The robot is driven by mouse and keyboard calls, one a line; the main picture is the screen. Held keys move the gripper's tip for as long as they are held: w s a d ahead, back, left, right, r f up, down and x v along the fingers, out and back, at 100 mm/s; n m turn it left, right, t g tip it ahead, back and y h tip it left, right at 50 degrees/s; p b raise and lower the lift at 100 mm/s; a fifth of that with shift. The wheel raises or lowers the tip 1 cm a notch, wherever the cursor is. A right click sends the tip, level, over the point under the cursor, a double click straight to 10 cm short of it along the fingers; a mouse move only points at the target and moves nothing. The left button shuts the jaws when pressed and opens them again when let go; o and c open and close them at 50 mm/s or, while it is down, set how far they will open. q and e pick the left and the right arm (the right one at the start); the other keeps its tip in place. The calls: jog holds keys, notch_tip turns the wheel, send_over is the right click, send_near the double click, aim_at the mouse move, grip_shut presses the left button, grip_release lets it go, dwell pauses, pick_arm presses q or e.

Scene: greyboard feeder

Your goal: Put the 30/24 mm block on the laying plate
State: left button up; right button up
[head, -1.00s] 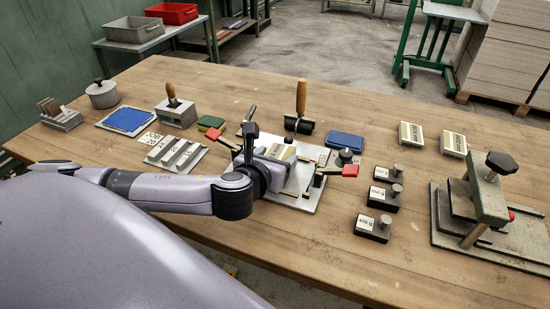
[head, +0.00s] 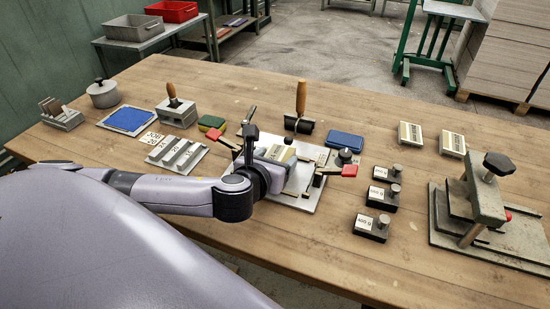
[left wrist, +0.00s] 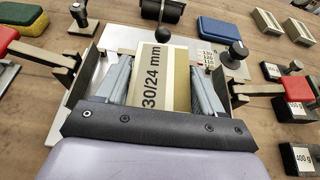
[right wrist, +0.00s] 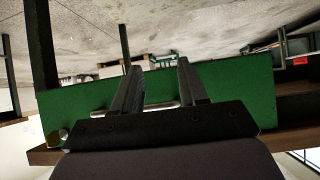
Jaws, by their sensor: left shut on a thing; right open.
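The 30/24 mm block (left wrist: 154,82), pale with a printed white label, is between the fingers of my left gripper (left wrist: 165,85). The left gripper is shut on it. In the head view the block (head: 281,154) is over the grey laying plate (head: 307,197), which has red-handled clamps at its sides. I cannot tell whether the block's underside touches the plate; the gripper hides its near end. My right gripper (right wrist: 160,85) is open and empty in the right wrist view, away from the tabletop.
A wooden-handled roller (head: 301,110) and blue pad (head: 345,141) stand behind the plate. Labelled weights (head: 372,228) and a screw press (head: 485,210) are to the right. A slotted block rack (head: 176,152) is to the left. Bare tabletop lies in front of the plate.

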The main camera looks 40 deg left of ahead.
pick_arm(q)
jog(key=shift+p, duration=0.45)
dwell(0.4)
jog(key=shift+f, duration=0.7)
dwell(0.4)
jog(key=shift+f, duration=0.15)
dwell(1.1)
jog(key=o, duration=1.2)
jog(key=shift+c, duration=0.2)
jog(key=shift+s+d, duration=0.1)
jog(key=shift+s, duration=0.15)
jog(key=shift+p+v, duration=0.35)
jog(key=shift+v, duration=3)
